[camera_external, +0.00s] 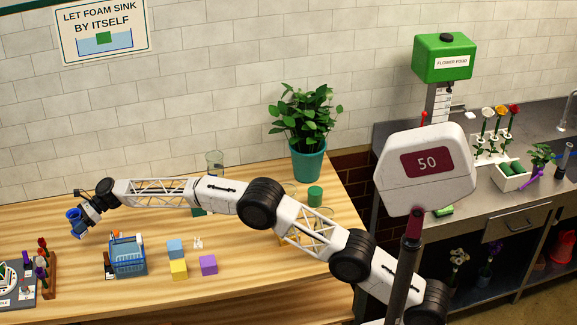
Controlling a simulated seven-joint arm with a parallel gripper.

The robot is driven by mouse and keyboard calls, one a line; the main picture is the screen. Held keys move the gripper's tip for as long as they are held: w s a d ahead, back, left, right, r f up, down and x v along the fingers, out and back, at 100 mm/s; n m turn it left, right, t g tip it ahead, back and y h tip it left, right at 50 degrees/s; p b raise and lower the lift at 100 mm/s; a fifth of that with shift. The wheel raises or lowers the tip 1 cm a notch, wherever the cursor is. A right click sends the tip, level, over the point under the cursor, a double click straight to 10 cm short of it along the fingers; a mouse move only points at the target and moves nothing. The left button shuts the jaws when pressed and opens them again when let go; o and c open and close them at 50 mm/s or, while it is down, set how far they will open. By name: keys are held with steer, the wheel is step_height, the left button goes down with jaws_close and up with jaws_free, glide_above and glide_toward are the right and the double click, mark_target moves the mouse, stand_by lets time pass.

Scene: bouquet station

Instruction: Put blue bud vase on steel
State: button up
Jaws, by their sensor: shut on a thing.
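My gripper (84,219) is at the far left end of my outstretched arm, above the wooden table. It is shut on a small blue object that appears to be the blue bud vase (74,215). The vase looks tilted and is partly hidden by the fingers; its exact shape is too small to tell. The steel counter (482,199) is at the far right, on the other side of my arm from the vase.
A potted plant (307,150) is at the back. The counter holds a white planter box (510,179) and several flowers. A gap separates table and counter.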

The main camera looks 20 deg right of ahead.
steer(key=shift+f, duration=2.2)
steer(key=shift+f, duration=2.5)
steer(key=shift+f, duration=0.15)
steer(key=o, duration=1.1)
steer(key=shift+o, duration=0.2)
steer(key=v, duration=1.2)
